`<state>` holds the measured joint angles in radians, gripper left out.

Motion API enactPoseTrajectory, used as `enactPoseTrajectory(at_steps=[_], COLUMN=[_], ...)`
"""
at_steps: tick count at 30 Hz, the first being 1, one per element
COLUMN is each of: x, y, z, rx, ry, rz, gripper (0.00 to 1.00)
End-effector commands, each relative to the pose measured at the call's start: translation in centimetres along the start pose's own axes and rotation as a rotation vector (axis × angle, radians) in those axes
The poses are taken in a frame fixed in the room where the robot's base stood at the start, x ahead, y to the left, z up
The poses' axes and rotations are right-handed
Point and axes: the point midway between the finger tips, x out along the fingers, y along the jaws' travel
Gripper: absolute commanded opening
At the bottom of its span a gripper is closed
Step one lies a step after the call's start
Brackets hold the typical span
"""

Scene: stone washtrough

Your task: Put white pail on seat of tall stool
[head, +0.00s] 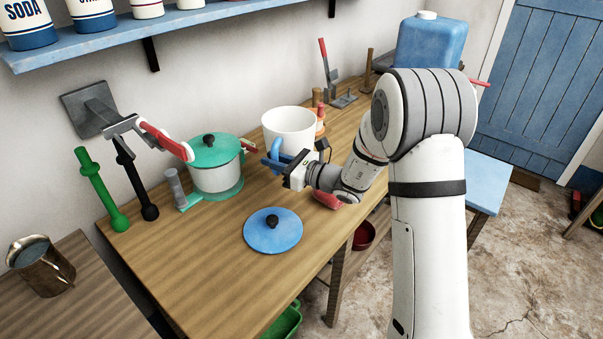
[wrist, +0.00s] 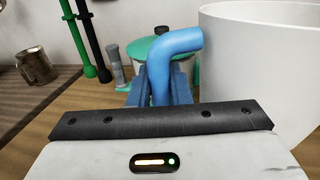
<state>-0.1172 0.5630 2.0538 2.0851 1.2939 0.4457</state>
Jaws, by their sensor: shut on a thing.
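The white pail (head: 290,128) is upright at the back of the wooden table; its side fills the right of the wrist view (wrist: 270,70). My gripper (head: 275,158) is shut on the pail's blue handle (wrist: 178,48), left of the pail wall in the wrist view. The pail's base is mostly hidden, so I cannot tell whether it touches the table. A blue stool seat (head: 490,185) shows at the right, beyond the table, partly hidden behind my arm.
The table (head: 215,270) bears a green-lidded pot (head: 215,170), a blue lid (head: 273,232) and several tools. A blue jug (head: 432,42) stands at the back. A shelf (head: 150,35) with canisters runs above. A copper mug (head: 42,268) is at the left.

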Motion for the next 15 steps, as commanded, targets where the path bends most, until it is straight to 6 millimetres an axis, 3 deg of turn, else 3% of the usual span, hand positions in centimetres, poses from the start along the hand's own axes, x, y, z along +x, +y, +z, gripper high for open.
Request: enactPoseTrajectory(at_steps=[9, 15], x=[-0.1, -0.1], y=[0.0, -0.1], z=[-5.3, -6.9], rx=[0.003, 0.000], ry=[0.002, -0.001], rz=[-0.001, -0.002], gripper=[0.00, 0.00])
